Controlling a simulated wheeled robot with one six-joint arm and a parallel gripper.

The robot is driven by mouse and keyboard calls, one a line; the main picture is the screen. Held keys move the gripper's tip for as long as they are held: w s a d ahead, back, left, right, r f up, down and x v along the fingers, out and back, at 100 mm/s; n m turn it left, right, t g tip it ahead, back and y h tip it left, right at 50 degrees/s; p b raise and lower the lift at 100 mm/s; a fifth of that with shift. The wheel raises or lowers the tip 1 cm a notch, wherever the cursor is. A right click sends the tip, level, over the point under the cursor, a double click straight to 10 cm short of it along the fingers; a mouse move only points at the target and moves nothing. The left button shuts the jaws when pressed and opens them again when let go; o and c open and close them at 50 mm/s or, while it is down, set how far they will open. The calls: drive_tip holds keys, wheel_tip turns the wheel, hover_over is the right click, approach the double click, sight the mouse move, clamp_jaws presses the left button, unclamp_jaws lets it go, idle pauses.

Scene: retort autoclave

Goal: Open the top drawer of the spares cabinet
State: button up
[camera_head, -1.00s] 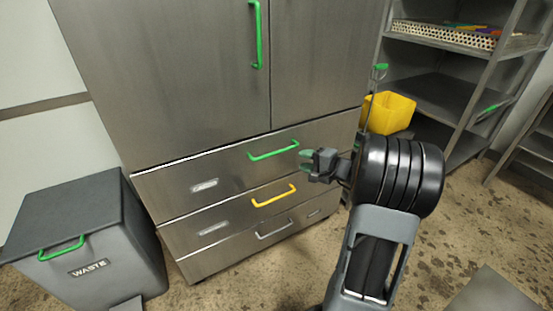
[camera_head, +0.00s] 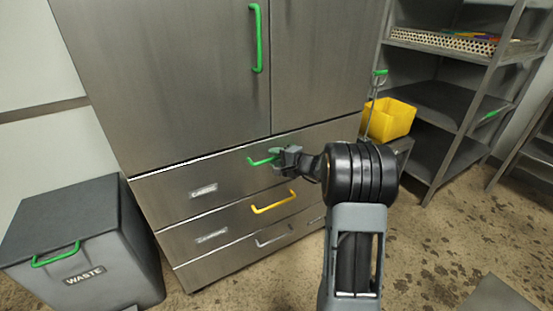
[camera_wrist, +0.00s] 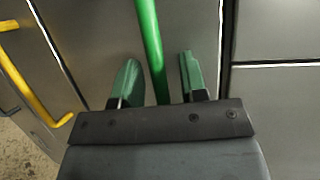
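The spares cabinet (camera_head: 175,95) is a tall steel unit with two doors above a stack of drawers. Its top drawer (camera_head: 165,188) is shut and has a green bar handle (camera_head: 258,162). My gripper (camera_head: 277,156) is at the right part of this handle and covers it in the head view. In the wrist view, the green handle (camera_wrist: 151,45) runs between the two green fingertips of my gripper (camera_wrist: 160,82). The fingers are apart, with a gap on each side of the bar.
Below are a drawer with a yellow handle (camera_head: 273,203) and a drawer with a grey handle (camera_head: 272,238). A waste bin (camera_head: 75,240) stands at left. A yellow bin (camera_head: 391,119) and a grey shelf rack (camera_head: 437,103) stand at right. Open floor lies front right.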

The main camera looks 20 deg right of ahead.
clamp_jaws()
idle(0.3)
idle(0.3)
